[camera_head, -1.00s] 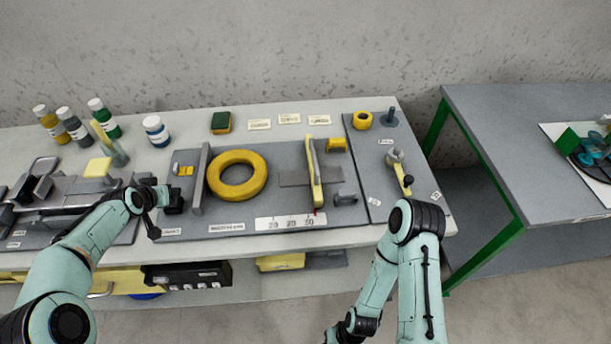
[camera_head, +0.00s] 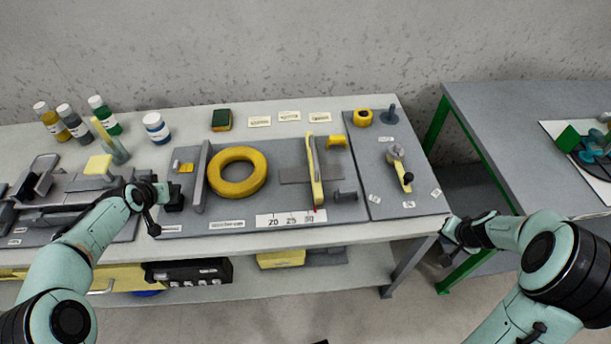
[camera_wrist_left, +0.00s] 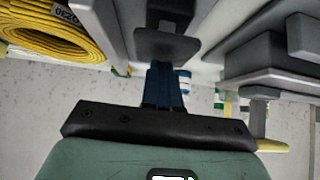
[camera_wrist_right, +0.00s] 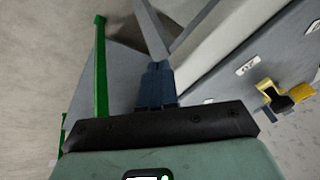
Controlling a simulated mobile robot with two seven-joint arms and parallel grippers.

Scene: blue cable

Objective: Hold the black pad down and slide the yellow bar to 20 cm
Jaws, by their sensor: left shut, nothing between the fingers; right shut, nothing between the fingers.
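The yellow bar (camera_head: 315,172) stands across the grey board, right of the yellow cable coil (camera_head: 237,172). Its red tip is close to the 30 on the white scale (camera_head: 290,219), which reads 20, 25, 30. The black pad (camera_head: 175,199) is at the board's left end; a dark pad (camera_wrist_left: 166,44) shows ahead of the fingers in the left wrist view. My left gripper (camera_head: 163,194) is shut and empty at the pad; whether it touches is unclear. My right gripper (camera_head: 449,228) is shut and empty near the table's front right corner, far from the bar.
An upright grey plate (camera_head: 201,176) stands between pad and coil. A panel with a yellow-handled lever (camera_head: 403,178) is farther right. A green-legged table (camera_head: 520,120) stands beyond a gap. Bottles (camera_head: 155,128) stand at back left.

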